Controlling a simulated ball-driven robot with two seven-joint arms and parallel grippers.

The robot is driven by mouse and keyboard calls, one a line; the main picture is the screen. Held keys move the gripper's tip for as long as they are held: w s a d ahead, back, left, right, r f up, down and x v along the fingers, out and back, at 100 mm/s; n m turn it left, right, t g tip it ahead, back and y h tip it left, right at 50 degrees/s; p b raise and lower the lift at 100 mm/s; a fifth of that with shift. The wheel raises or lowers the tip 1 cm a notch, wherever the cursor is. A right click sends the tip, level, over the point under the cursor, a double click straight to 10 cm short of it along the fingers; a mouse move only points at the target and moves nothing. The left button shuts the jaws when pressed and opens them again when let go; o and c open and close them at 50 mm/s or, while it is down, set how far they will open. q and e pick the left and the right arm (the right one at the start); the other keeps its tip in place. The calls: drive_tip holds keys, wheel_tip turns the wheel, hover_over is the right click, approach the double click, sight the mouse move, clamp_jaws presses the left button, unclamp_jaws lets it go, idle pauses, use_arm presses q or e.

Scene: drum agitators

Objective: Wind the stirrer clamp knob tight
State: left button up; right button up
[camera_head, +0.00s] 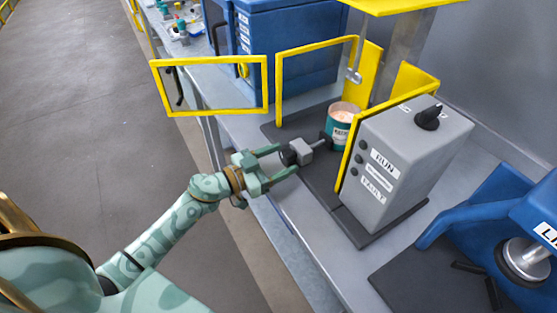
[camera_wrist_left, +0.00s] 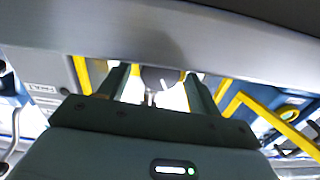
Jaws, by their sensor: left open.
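The stirrer clamp is a small grey block (camera_head: 302,149) on a short rod in front of a teal-and-white can (camera_head: 341,127). Its dark round knob (camera_head: 287,157) faces my left gripper (camera_head: 284,160). The gripper is open, with its fingertips on either side of the knob; I cannot tell whether they touch it. In the left wrist view the dark knob (camera_wrist_left: 154,78), with a pale pointer line on it, shows between the two spread fingers. My right gripper is not in view.
A grey control box (camera_head: 405,160) with a black dial and RUN and FAULT labels stands to the right. Yellow guard frames (camera_head: 210,111) surround the station. Blue machines stand behind (camera_head: 290,45) and at the lower right (camera_head: 470,213). The floor at left is clear.

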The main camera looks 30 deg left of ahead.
use_arm(q)
drive_tip(key=shift+c, duration=0.3)
drive_tip(key=c, duration=0.9)
drive_tip(key=shift+m, duration=0.4)
